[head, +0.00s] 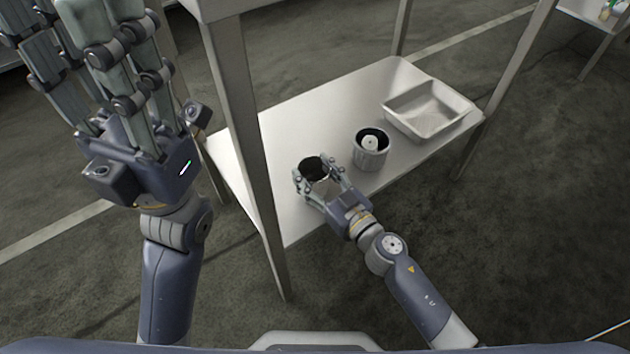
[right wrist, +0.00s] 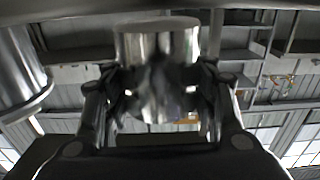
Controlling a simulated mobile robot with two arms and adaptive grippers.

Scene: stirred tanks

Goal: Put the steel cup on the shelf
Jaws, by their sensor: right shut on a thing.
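The steel cup (head: 314,168) is between the fingers of my right gripper (head: 319,185), over the lower shelf (head: 290,130) of a metal table. My right gripper is shut on the cup. The cup looks upright, with its dark opening facing up; I cannot tell whether its base touches the shelf. In the right wrist view, the shiny cup (right wrist: 158,70) sits between the two fingers (right wrist: 160,105). My left gripper (head: 95,60) is raised at the upper left, near the camera, with its fingers spread apart and nothing between them.
A larger steel container (head: 371,152) with a white piece inside stands on the shelf, right of the cup. A shallow steel tray (head: 428,110) sits farther right. A table leg (head: 245,130) stands left of the right gripper. The shelf's back left part is clear.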

